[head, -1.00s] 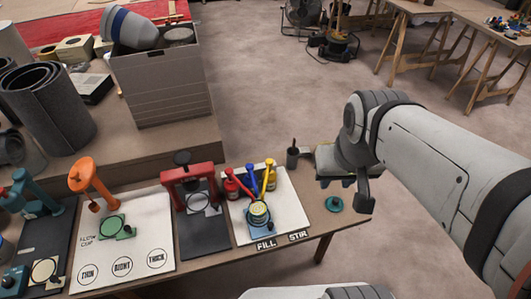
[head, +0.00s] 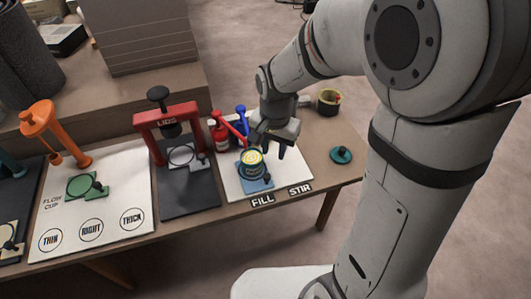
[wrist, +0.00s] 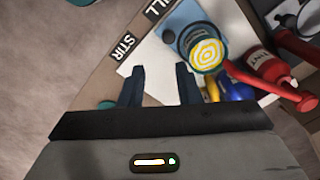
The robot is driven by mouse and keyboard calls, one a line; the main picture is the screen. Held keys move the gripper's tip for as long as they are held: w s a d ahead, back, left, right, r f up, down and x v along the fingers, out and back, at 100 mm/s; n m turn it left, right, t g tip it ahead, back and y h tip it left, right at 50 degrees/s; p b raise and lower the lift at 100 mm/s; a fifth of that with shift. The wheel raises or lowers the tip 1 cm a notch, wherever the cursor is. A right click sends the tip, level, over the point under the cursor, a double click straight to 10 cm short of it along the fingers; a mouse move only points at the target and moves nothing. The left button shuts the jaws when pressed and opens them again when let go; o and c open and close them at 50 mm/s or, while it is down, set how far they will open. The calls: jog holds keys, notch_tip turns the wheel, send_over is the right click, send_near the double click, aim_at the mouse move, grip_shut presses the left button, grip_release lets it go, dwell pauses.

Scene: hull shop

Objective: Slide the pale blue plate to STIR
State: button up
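The pale blue plate (head: 268,184) lies on a white board, beside the FILL label (head: 262,200) and left of the STIR label (head: 299,189). A can with a yellow ringed top (head: 252,160) stands on the plate. A small dark knob stands at the plate's right side in the head view. The plate (wrist: 180,22) and can (wrist: 202,50) also show in the wrist view, ahead and to the right of my fingers. My gripper (wrist: 159,84) is open and empty, over the board's STIR side. In the head view it is just behind and right of the can.
Red (head: 219,132) and blue (head: 240,125) bottles with levers stand behind the can. A red press (head: 167,120) stands on a dark board to the left. A teal disc with a knob (head: 341,155) lies to the right. Bare tabletop surrounds the disc.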

jog(key=b, duration=0.1)
send_over(267, 175)
jog(key=shift+m, duration=0.3)
notch_tip(267, 175, down, 5)
jog(key=shift+r, duration=0.1)
notch_tip(267, 175, down, 7)
jog(key=shift+f+b, duration=0.1)
jog(key=shift+b, duration=0.8)
grip_shut()
